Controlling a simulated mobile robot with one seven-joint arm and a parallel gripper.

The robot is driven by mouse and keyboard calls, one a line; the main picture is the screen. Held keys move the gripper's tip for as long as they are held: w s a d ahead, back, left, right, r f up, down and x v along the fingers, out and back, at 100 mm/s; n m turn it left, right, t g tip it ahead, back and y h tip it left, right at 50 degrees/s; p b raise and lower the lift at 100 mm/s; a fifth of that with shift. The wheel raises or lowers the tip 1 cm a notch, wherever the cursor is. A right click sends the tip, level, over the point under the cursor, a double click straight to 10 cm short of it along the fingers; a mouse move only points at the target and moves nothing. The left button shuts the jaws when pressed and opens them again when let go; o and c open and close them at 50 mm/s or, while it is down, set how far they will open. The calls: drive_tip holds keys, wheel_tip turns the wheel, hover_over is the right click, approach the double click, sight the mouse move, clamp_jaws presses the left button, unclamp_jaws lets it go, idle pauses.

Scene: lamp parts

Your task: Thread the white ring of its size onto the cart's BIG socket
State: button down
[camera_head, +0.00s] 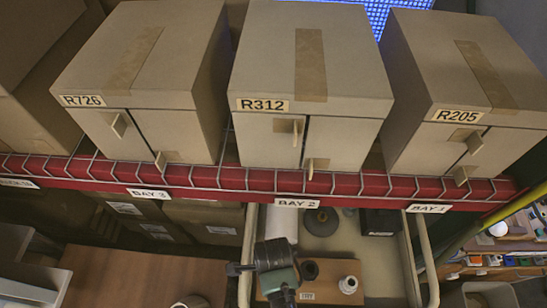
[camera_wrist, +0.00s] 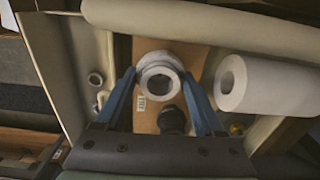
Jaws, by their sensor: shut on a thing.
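In the wrist view the blue fingers of my gripper (camera_wrist: 158,84) are shut on a thick white ring (camera_wrist: 147,60), one finger on each side. The ring's opening faces the camera, with greyish surfaces inside it. A brown board (camera_wrist: 146,122) with a small label lies beyond it on the cart. A dark round socket-like part (camera_wrist: 172,120) shows just below the ring. I cannot tell the ring's height above the board. In the head view my dark wrist (camera_head: 275,256) is over the cart (camera_head: 382,262); the held ring cannot be made out there.
A white part with a dark opening (camera_head: 348,285) stands on the board's right side in the head view. A white roll (camera_wrist: 232,83) lies close to my right finger. The red shelf edge (camera_head: 350,185) with boxes overhangs the cart.

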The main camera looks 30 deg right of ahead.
idle(0.3)
drive_tip(key=m, duration=0.5)
unclamp_jaws()
drive_tip(key=shift+m, duration=0.4)
wheel_tip(320, 180, up, 13)
drive_tip(key=b, duration=0.1)
